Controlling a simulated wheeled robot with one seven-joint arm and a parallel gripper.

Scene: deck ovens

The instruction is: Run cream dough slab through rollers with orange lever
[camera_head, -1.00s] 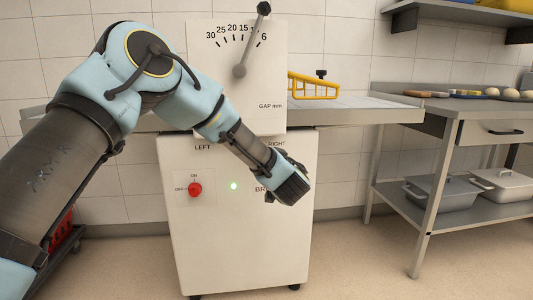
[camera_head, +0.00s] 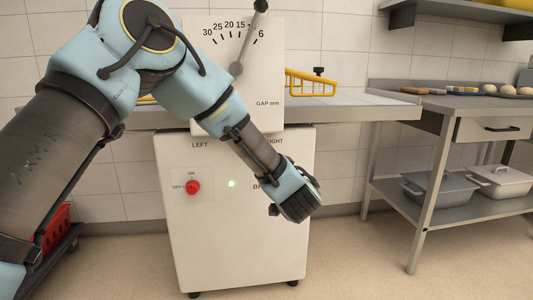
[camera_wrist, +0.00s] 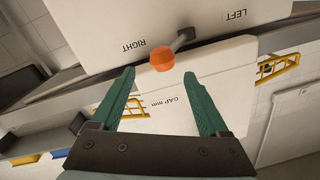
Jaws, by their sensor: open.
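The dough roller machine (camera_head: 240,240) stands ahead, with a white front, LEFT and RIGHT labels and a GAP mm dial. My arm hides the lever in the head view. My gripper (camera_wrist: 158,74) is open, its green fingers apart with nothing held; in the head view my gripper (camera_head: 298,204) is low before the machine's right side. I cannot make out a cream dough slab.
A red switch (camera_head: 193,187) and a green light (camera_head: 232,184) are on the front. A grey gap lever (camera_head: 249,38) crosses the dial. A yellow guard (camera_head: 310,84) stands over the right bed (camera_head: 375,105). A steel table (camera_head: 470,104) with dough pieces is at right.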

